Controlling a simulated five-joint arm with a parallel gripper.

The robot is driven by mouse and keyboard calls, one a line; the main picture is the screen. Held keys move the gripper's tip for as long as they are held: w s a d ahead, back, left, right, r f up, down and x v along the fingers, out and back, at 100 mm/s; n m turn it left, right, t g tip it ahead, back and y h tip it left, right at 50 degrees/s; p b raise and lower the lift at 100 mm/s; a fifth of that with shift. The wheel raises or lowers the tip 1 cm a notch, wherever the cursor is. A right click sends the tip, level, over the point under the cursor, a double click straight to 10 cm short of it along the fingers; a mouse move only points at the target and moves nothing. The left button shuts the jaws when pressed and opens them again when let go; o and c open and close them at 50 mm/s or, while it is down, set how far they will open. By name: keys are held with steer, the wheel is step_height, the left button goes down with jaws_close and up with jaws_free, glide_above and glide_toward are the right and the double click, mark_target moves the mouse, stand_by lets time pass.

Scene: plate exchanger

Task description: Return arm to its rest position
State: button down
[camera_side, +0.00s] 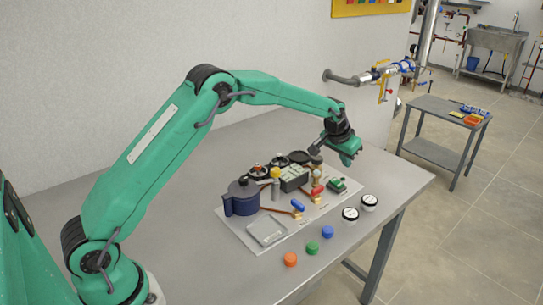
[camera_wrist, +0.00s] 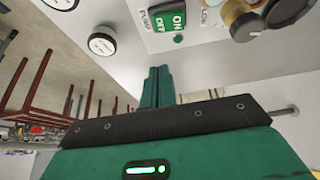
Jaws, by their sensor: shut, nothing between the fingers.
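My green arm reaches over the grey table (camera_side: 160,185) from the left in the side view. My gripper (camera_side: 348,160) hangs above the far right end of the light panel (camera_side: 240,231), near its green switch. In the wrist view my gripper's fingers (camera_wrist: 157,84) are together with nothing between them. They point toward the green ON/OFF pump switch (camera_wrist: 178,22) and appear apart from it.
The panel carries a dark blue pot (camera_side: 243,196), a black-and-grey block (camera_side: 293,178), valves and pipes. The table's left rear is clear.

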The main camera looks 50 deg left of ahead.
steer(key=s+a+r, duration=0.1)
steer(key=s+r, duration=1.6)
steer(key=s, duration=0.4)
steer(key=s+f, duration=0.2)
steer(key=s, duration=2.1)
steer(key=shift+s+a+f, duration=0.15)
steer(key=shift+s+a, duration=0.15)
steer(key=shift+a, duration=0.1)
